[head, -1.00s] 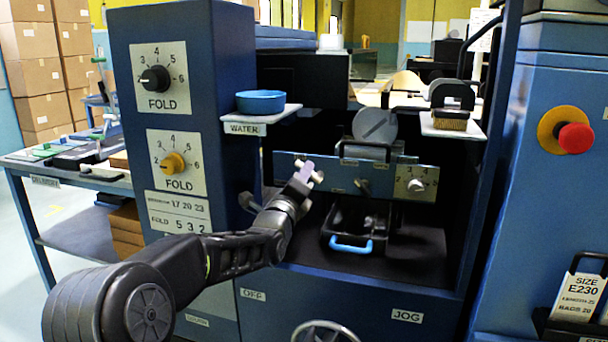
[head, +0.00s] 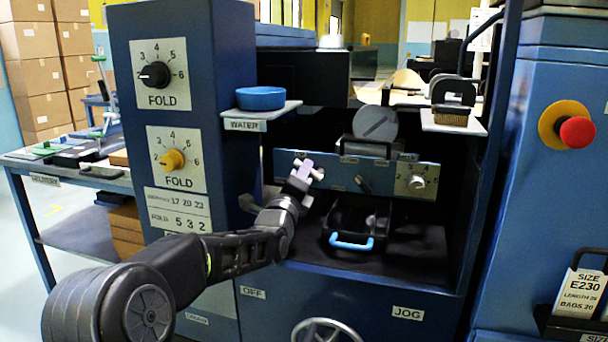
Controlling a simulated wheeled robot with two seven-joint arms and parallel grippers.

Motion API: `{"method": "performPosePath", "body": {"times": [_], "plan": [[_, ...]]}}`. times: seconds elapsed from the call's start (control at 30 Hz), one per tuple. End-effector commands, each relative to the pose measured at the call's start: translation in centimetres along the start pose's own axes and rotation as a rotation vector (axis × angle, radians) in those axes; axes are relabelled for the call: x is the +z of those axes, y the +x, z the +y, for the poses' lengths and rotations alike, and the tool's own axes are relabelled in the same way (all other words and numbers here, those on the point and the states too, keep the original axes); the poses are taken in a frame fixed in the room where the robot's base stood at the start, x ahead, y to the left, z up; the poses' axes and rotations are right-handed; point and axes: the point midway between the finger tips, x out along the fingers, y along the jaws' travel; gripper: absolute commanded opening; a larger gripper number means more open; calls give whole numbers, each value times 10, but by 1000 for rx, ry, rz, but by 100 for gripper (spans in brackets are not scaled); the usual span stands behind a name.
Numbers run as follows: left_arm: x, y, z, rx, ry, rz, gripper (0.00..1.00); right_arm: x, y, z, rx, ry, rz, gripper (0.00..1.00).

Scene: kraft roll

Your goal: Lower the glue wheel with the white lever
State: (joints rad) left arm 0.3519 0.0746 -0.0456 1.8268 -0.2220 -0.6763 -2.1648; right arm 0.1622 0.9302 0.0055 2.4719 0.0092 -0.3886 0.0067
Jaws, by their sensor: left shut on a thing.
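The glue wheel, a grey disc (head: 376,123), stands upright behind the top edge of a blue panel (head: 335,168) inside the machine. My left gripper (head: 304,172) is at the left part of this panel, below and left of the wheel. It is shut on a small pale piece that looks like the white lever; the fingers cover most of it, so its shape and angle are hard to tell. My right gripper is out of view.
A black tray with a blue handle (head: 351,242) sits below the panel. A blue water bowl (head: 261,98) stands on a shelf at upper left, a brush (head: 451,115) on a shelf at right. A red stop button (head: 577,132) is far right.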

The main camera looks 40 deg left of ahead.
Motion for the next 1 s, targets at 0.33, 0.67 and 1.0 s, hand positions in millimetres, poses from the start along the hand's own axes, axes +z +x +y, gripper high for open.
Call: {"method": "performPosePath", "body": {"times": [0.33, 0.67, 1.0], "plan": [[-3, -2, 9, 29, -264, -52, 0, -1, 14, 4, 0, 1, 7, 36], [-7, -4, 15, 66, -569, -113, 0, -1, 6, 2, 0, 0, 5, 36], [-13, -6, 22, 101, -868, -174, 0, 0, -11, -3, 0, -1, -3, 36]]}}
